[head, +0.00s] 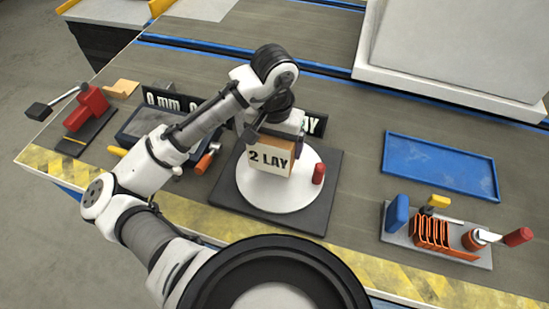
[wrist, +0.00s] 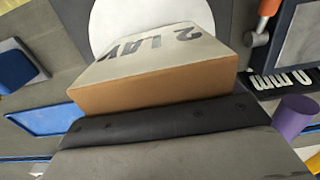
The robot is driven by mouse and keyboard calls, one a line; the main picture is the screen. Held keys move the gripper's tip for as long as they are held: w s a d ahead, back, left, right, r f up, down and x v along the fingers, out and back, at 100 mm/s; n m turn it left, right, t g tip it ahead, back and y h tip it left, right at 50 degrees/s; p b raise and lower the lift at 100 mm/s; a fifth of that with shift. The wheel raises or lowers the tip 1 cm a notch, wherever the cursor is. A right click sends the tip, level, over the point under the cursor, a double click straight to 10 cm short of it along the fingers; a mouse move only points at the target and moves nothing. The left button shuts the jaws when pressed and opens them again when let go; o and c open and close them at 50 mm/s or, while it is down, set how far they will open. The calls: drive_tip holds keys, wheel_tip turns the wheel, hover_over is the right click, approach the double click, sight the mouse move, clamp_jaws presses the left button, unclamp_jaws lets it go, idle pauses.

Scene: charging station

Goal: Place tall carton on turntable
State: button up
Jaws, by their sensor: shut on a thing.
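The carton (head: 270,158) is a box with a white face marked "2 LAY" and brown sides. My gripper (head: 277,132) is above it and shut on it. In the wrist view the carton (wrist: 150,60) stands out from the dark jaw (wrist: 165,125). The turntable (head: 258,196) is a white disc on a dark square base, with a red peg (head: 319,173) near its right edge. The carton is over the disc; I cannot tell whether its bottom touches. The disc also shows behind the carton in the wrist view (wrist: 130,20).
A blue tray (head: 440,165) lies to the right. A tool rack (head: 435,240) with several items stands at the front right. A red clamp (head: 86,107) is at the left. A dark sign is behind the turntable, and a purple cylinder (wrist: 295,115) shows near the carton.

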sight(275, 144)
drive_tip(key=shift+f+b, duration=0.45)
drive_tip(key=shift+f, duration=2.15)
drive_tip(key=shift+f, duration=0.2)
drive_tip(key=o, duration=0.9)
drive_tip(key=shift+o, duration=0.2)
drive_tip(key=shift+r, duration=0.1)
wheel_tip(275, 144, up, 12)
drive_tip(key=p, duration=0.2)
drive_tip(key=shift+r+p, duration=0.1)
drive_tip(key=shift+p, duration=0.25)
